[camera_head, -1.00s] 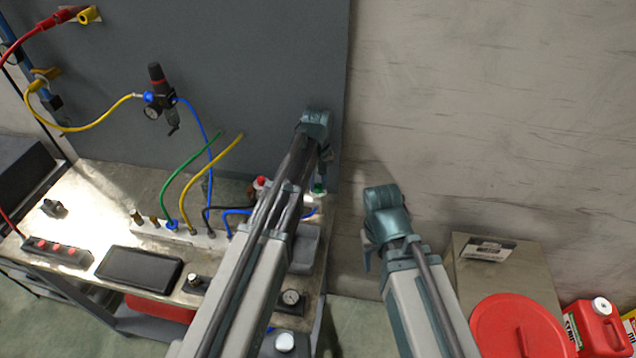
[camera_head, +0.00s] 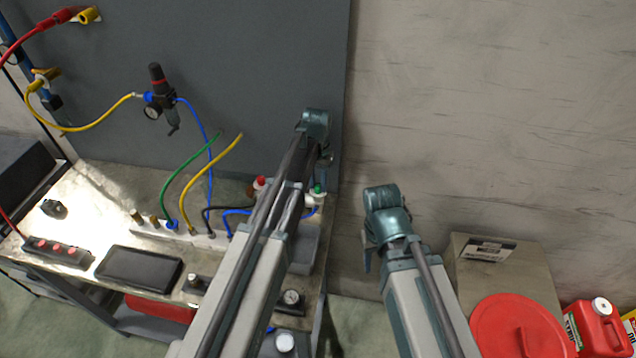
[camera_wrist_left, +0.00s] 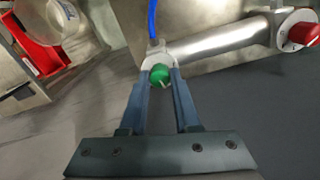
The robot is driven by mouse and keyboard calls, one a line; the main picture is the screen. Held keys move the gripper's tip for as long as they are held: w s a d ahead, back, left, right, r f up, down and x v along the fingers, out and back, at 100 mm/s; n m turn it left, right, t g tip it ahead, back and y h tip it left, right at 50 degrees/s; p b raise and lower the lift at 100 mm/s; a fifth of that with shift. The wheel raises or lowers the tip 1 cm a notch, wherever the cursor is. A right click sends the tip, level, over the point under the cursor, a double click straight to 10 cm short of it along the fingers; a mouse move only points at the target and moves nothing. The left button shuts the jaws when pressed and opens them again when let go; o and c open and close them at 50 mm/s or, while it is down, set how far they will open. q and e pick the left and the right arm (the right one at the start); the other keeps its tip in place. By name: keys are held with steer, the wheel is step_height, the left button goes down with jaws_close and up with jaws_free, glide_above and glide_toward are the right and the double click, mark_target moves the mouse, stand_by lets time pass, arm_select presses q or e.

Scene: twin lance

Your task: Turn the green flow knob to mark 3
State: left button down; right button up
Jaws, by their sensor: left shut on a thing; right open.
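The green flow knob (camera_wrist_left: 160,75) shows in the left wrist view at the end of a silver cylinder (camera_wrist_left: 215,43), with a pale pointer line toward its lower right. My left gripper (camera_wrist_left: 161,78) is shut on it, a finger on each side. In the head view the green knob (camera_head: 318,189) shows at the right rear of the bench, just below my left gripper (camera_head: 323,170). The scale and mark 3 are not readable. My right gripper (camera_head: 368,256) is open and empty, in free space right of the bench; its fingers are small and partly hidden.
A red knob (camera_wrist_left: 298,34) on a white dial sits at the cylinder's other end. A blue hose (camera_wrist_left: 153,20) meets the fitting by the green knob. A grey panel (camera_head: 270,60) stands behind the bench. A red round lid (camera_head: 500,335) lies at the lower right.

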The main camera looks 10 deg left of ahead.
mark_target(317, 185)
arm_select(q)
steer(key=shift+m, duration=1.2)
steer(key=c, duration=0.6)
jaws_free()
steer(key=shift+r, duration=0.1)
step_height(317, 185, up, 14)
steer(key=p, duration=1.4)
steer(key=shift+a, duration=0.1)
steer(key=shift+f, duration=0.2)
